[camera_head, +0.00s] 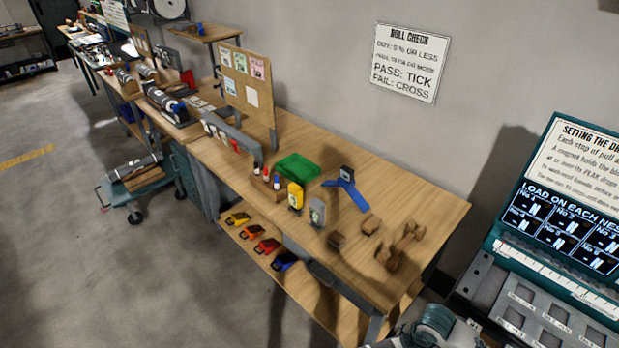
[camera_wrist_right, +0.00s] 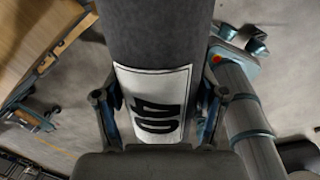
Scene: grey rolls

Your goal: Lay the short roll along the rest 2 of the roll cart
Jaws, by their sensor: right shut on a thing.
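My right gripper (camera_wrist_right: 160,115) is shut on a thick dark grey roll (camera_wrist_right: 160,35) with a white label bearing large dark characters. The fingers lie on either side of the roll at the label. The roll's far end is cut off by the top of the right wrist view. In the head view a teal wheeled cart (camera_head: 152,187), likely the roll cart, stands on the floor at the left, with a grey roll-like piece (camera_head: 130,170) lying on top. Its separate rests are too small to tell apart. My left gripper is not in view.
A long wooden workbench (camera_head: 410,275) runs through the middle, holding a green tray (camera_head: 297,167), a yellow meter (camera_head: 295,195) and brown blocks (camera_head: 400,245). A teal console (camera_head: 555,250) stands at the right. The floor (camera_head: 60,260) left of the bench is open.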

